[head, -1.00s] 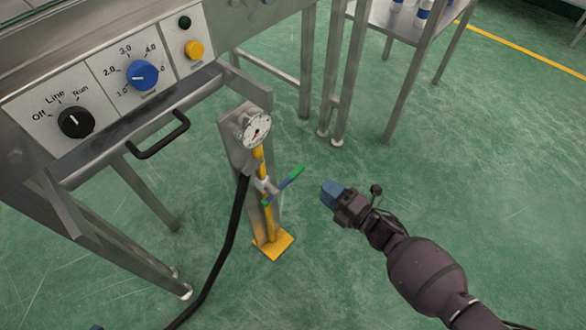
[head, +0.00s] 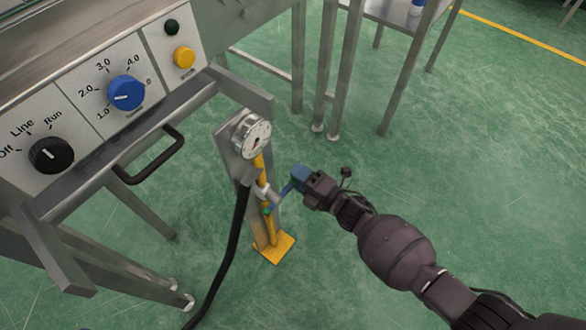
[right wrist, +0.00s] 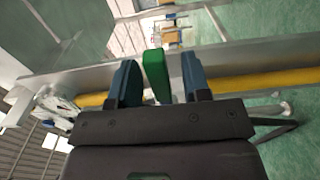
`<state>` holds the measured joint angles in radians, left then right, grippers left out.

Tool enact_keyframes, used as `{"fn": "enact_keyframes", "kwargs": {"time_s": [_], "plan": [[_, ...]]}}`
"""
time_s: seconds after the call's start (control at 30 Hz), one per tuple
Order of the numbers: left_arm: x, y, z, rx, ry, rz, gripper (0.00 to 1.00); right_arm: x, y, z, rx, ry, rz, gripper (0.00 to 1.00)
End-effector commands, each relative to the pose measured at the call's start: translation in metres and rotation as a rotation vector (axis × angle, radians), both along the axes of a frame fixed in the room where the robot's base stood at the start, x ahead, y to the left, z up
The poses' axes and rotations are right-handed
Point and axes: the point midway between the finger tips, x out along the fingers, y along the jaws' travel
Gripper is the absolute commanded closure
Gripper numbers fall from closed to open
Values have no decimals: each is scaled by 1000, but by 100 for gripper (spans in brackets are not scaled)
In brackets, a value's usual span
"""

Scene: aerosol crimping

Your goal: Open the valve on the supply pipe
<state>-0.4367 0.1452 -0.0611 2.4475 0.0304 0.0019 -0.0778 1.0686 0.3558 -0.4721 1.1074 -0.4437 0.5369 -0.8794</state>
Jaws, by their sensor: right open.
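The yellow supply pipe (head: 271,232) stands upright against a grey metal post, with a round gauge (head: 253,137) at its top. In the right wrist view the handle's green end (right wrist: 155,76) stands between the two blue fingers of the right gripper (right wrist: 158,62). The fingers are open, with a visible gap on each side of the handle. The pipe (right wrist: 245,83) runs across behind them. My left gripper is not in view.
A control panel with a black knob (head: 51,155), a blue knob (head: 126,93) and a yellow button (head: 184,56) is at the upper left. A black hose (head: 233,240) hangs beside the post. A metal table stands behind. Green floor is clear to the right.

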Motion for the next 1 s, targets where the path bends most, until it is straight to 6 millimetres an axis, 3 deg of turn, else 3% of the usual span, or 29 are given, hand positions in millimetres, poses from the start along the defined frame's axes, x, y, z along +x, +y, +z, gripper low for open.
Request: {"fn": "enact_keyframes", "kwargs": {"time_s": [0.3,0.6,1.0], "plan": [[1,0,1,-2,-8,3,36,1,2,0,-1,1,-1,56],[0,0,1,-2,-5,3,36,1,2,0,0,0,0,100],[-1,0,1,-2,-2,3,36,4,2,2,-13,-18,0,100]]}}
